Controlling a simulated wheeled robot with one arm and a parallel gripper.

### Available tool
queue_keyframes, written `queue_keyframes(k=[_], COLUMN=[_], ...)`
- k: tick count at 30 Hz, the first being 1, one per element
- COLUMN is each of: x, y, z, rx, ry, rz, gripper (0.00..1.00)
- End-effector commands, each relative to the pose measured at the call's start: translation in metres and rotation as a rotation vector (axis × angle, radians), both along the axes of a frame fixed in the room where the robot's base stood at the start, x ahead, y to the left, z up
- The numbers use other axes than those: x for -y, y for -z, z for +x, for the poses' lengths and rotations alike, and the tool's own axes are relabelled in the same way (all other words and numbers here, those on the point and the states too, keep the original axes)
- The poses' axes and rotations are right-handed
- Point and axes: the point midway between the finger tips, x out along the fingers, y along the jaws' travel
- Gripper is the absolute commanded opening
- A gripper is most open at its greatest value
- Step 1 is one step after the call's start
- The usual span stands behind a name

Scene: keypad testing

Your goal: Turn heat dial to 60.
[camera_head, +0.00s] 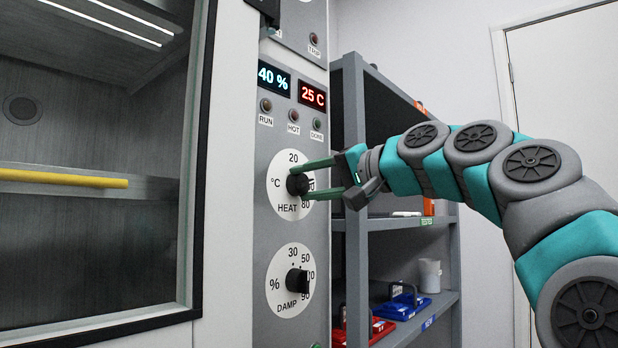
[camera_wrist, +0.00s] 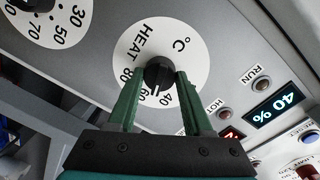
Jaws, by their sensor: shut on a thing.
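The HEAT dial (camera_head: 284,205) is a round white plate marked °C with a black knob (camera_head: 297,184) at its centre, on the grey control panel. My gripper (camera_head: 309,180) reaches in from the right, with its green fingers shut on the knob. In the wrist view the fingers (camera_wrist: 160,76) sit on either side of the knob (camera_wrist: 158,73). The fingers partly hide the scale in the head view. A red display (camera_head: 312,95) reads 25 C.
The DAMP dial (camera_head: 281,299) sits just below, with its own black knob. A display (camera_head: 273,77) above reads 40 %, over the RUN, HOT and DONE lamps. A glass-fronted chamber (camera_head: 90,230) is at left. A grey shelf unit (camera_head: 385,224) stands behind my arm.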

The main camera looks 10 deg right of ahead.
Motion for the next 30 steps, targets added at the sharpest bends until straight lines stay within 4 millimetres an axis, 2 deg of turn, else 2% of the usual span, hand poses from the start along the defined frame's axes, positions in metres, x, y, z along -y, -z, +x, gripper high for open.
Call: queue_keyframes(k=[13,30], x=[0.0009,0.0011], y=[0.0005,0.0007], z=[0.0010,0.0009], rx=[-0.154,-0.184], ry=[0.000,0.001], rz=[0.211,0.253], gripper=[0.00,0.00])
